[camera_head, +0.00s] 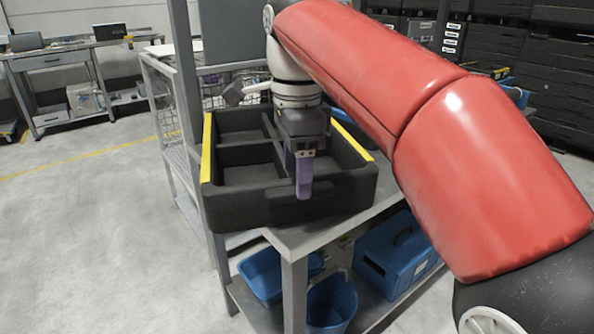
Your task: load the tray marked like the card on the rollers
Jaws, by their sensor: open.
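A black tray (250,208) with inner dividers and yellow strips on its left and right edges sits on a grey metal table (318,236). The compartments I can see look empty; part of the tray is hidden behind my gripper and wrist. My gripper (304,192) has purple fingers pointing down, in front of the tray's near wall in the picture. It is open with nothing visible between the fingers. I cannot tell whether it touches the wall. I cannot make out a marked card or rollers in this view.
Below the table are a blue toolbox (397,252), a blue bucket (332,304) and a blue bin (268,276). A wire cage (172,125) stands left of the tray. A workbench (68,57) is at the far left. The floor (90,240) on the left is clear.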

